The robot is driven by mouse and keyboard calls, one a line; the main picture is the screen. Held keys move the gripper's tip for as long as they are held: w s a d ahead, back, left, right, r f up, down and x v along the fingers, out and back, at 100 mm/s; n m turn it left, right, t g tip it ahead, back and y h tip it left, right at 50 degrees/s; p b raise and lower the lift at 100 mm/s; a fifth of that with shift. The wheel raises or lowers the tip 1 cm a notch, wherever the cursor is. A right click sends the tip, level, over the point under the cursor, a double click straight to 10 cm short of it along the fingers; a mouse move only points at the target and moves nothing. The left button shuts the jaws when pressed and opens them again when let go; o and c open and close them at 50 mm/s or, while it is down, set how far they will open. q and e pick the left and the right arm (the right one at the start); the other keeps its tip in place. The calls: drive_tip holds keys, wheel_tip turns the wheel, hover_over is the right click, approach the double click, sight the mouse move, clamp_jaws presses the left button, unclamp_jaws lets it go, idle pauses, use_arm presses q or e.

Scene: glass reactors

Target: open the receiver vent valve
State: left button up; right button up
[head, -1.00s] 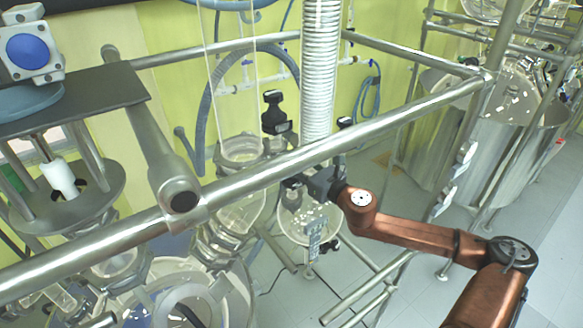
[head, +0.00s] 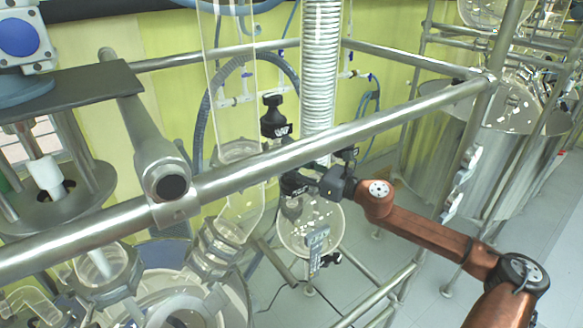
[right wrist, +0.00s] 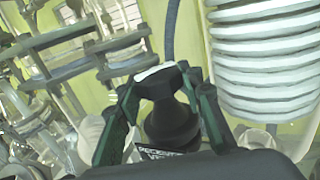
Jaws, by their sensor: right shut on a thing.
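My right gripper (head: 300,184) reaches in from the right, under the front steel rail and beside the white ribbed column. In the right wrist view its two dark green fingers (right wrist: 164,92) stand on either side of a black valve handle (right wrist: 168,122) and are shut on it. The handle has a wide, light-edged top. A label below it, partly hidden, seems to begin with "RECEIVER". The round glass receiver (head: 310,230) hangs just below the gripper in the head view. The handle's exact angle is hard to tell. My left gripper is not in view.
Another black valve (head: 273,116) is above the rail to the left. Glass vessels fill the lower left, and a large steel vessel (head: 435,135) stands at the right.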

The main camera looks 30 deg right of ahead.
drive_tip(key=o, duration=0.9)
drive_tip(key=shift+r, duration=0.2)
drive_tip(key=shift+d+f, duration=0.1)
drive_tip(key=shift+f, duration=0.05)
drive_tip(key=v, duration=1.2)
drive_tip(key=shift+o, duration=0.2)
